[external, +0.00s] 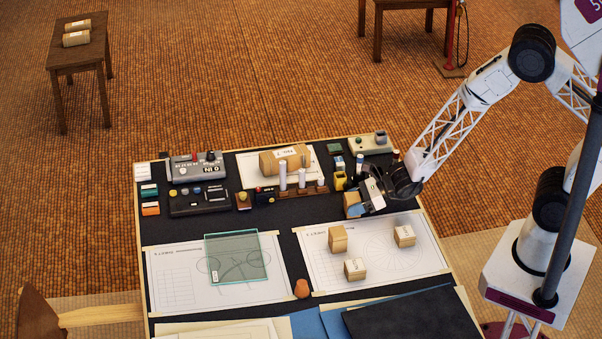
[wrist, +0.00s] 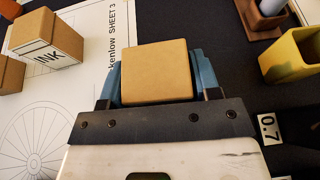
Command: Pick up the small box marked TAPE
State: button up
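My gripper (external: 359,206) is at the right rear of the black drafting board, with a plain tan small box (external: 351,198) at its fingers. In the wrist view the two blue fingers (wrist: 156,80) stand against opposite sides of this box (wrist: 156,72), shut on it. No lettering shows on its visible faces, so I cannot tell if it is marked TAPE. I also cannot tell if it is clear of the board. Three similar boxes stand on the right-hand sheet: one at left (external: 338,239), one in front (external: 355,270), one at right (external: 404,236). A box marked INK (wrist: 47,40) shows in the wrist view.
A yellow cup-like holder (wrist: 290,55) stands right of the gripper. A rack with white cylinders (external: 301,190), a brown roll (external: 285,160) and grey instruments (external: 196,166) line the back. A glass sheet (external: 237,257) lies on the left drawing. Blue and black folders (external: 415,315) cover the front.

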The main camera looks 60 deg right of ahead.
aim_at(354, 197)
jog(key=c, duration=0.5)
jog(key=shift+r, duration=0.1)
jog(key=shift+r, duration=0.4)
notch_tip(354, 197, up, 3)
jog(key=shift+s+f, duration=0.1)
jog(key=s+d, duration=0.1)
jog(key=s, duration=0.4)
jog(key=s+d, duration=0.2)
jog(key=s, duration=0.3)
jog(key=s+d+r, duration=0.1)
jog(key=s, duration=0.4)
jog(key=shift+d+r, duration=0.1)
jog(key=shift+d, duration=0.3)
